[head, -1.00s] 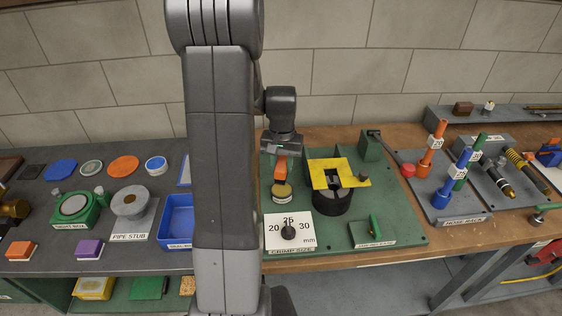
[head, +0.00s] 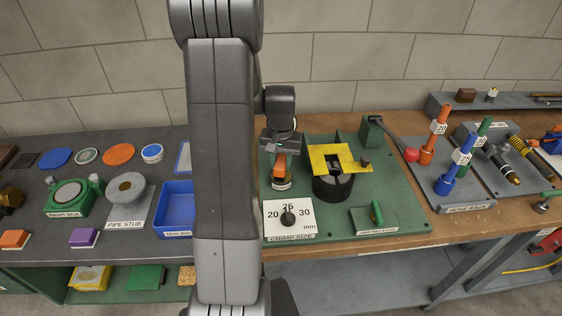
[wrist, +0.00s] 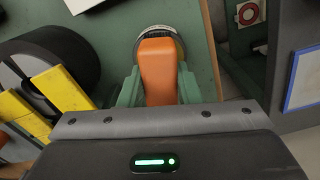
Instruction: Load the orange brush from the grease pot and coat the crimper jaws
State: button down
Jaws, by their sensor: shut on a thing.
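My gripper (head: 281,146) is shut on the orange brush (head: 280,167), which points down. In the wrist view the brush's orange handle (wrist: 158,70) sits between the green fingertips (wrist: 158,90). The grease pot (head: 281,184) is directly under the brush; its round rim also shows in the wrist view (wrist: 141,40). The brush's lower end is at the pot's mouth, but its bristles are hidden, so contact with the grease cannot be told. The crimper (head: 333,188), a black drum with a yellow plate (head: 325,155) on top, stands just right of the brush. Its jaws are partly shadowed.
The green base board (head: 400,205) carries a crimp size dial card (head: 290,222) in front and a lever with a red knob (head: 411,155) at the back right. A blue bin (head: 176,212) is left of my arm. A hose rack (head: 465,208) stands further right.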

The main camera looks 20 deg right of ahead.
aim_at(281, 161)
jog(key=shift+f+b, duration=0.3)
jog(key=shift+f, duration=0.1)
dwell(0.3)
jog(key=shift+r+p, duration=2.4)
jog(key=shift+r, duration=1.15)
jog(key=shift+f, duration=0.1)
